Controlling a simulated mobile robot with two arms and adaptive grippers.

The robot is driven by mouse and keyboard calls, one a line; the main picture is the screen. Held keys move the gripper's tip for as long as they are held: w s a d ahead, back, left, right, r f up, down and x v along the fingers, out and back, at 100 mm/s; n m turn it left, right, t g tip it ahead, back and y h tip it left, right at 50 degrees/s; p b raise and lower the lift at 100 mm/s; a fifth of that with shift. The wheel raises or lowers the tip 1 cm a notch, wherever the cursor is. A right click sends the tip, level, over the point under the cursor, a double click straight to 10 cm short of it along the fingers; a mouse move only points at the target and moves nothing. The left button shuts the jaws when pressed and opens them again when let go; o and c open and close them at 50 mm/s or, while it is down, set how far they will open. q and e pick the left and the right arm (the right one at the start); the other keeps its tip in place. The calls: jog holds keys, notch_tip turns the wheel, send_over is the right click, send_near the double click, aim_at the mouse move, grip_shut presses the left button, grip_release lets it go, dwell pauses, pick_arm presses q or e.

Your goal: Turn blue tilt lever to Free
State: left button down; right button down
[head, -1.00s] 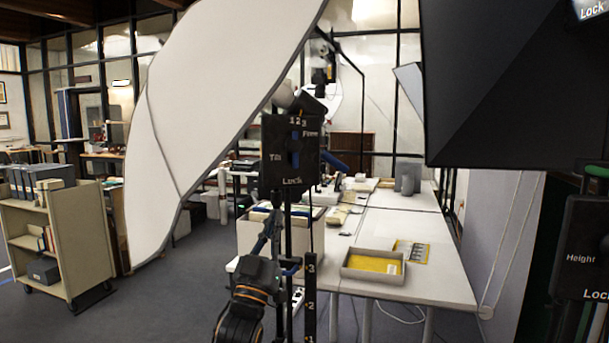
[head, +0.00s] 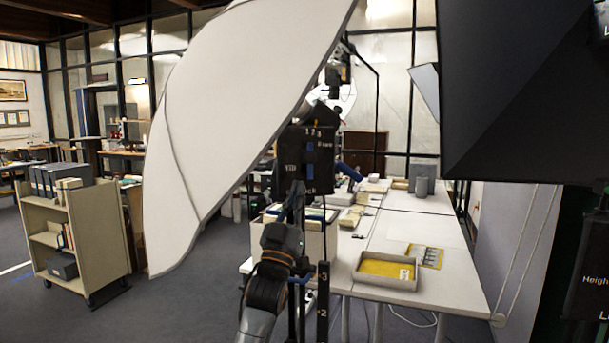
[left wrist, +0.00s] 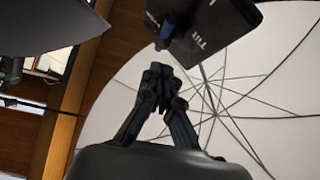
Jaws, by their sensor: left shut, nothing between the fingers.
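The black tilt panel (head: 291,170) hangs on the stand beside the white umbrella, with white lettering. Its blue lever (head: 310,152) shows as an upright blue strip on the panel face; its exact setting is too small to read. In the left wrist view the panel (left wrist: 215,32) reads Tilt, and the blue lever (left wrist: 167,28) sticks out from it toward my fingers. My left gripper (head: 298,192) is just below the panel, fingers up. In the wrist view its fingertips (left wrist: 160,73) are together and empty, a little short of the lever. My right gripper is out of view.
The white umbrella (head: 230,110) fills the space left of the panel. A big black softbox (head: 520,100) hangs at the right, with a Height panel (head: 590,275) below it. White tables (head: 425,285) with a yellow-lined tray (head: 362,279) stand behind. A book cart (head: 75,235) is at the left.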

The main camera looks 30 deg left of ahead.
aim_at(308, 169)
pick_arm(q)
jog(key=shift+w+a+r+p, duration=0.2)
jog(key=shift+w+p, duration=0.1)
jog(key=shift+w, duration=0.55)
jog(key=shift+w+a+r+p, duration=0.2)
jog(key=shift+w+p, duration=0.1)
jog(key=shift+w, duration=0.5)
jog(key=shift+w+a+r+p, duration=0.2)
jog(key=shift+w+p, duration=0.1)
jog(key=shift+w, duration=0.55)
